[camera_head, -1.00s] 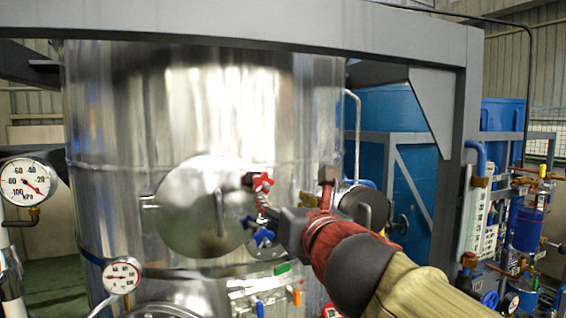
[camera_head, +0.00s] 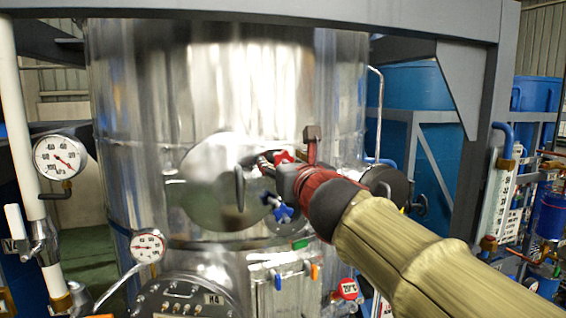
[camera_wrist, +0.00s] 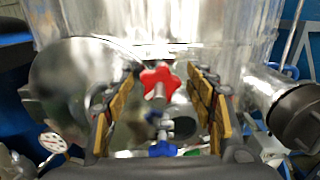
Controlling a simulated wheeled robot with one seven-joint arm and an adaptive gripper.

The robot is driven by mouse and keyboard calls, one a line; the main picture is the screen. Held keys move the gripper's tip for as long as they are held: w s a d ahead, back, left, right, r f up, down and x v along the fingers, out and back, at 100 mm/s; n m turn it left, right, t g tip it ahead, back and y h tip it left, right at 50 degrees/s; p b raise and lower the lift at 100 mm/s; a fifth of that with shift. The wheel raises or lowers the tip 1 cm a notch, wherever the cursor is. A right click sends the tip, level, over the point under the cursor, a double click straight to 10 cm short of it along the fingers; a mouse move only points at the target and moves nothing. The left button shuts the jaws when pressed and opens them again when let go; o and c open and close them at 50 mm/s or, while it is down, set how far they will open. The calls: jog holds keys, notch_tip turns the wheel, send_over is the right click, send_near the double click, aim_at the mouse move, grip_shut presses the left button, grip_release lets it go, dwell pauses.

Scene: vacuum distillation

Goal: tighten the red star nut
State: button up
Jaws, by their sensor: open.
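The red star nut (camera_head: 284,156) is on the front of the shiny steel tank, beside the round cover. It also shows in the wrist view (camera_wrist: 159,79), upper centre, between the two fingers. My gripper (camera_wrist: 160,90) is open, with one padded finger left and one right of the nut, apart from it. In the head view my gripper (camera_head: 272,165) reaches the nut from the right and partly hides it. A blue star nut (camera_head: 280,208) sits just below; it also shows in the wrist view (camera_wrist: 163,149).
The round cover (camera_head: 215,185) with a handle is left of the nut. Two dial gauges (camera_head: 60,157) (camera_head: 148,246) stand left. A dark round-ended fitting (camera_wrist: 296,118) lies to the right in the wrist view. A grey beam (camera_head: 270,24) crosses above.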

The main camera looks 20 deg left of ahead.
jog(key=shift+c, duration=0.4)
jog(key=c, duration=1.1)
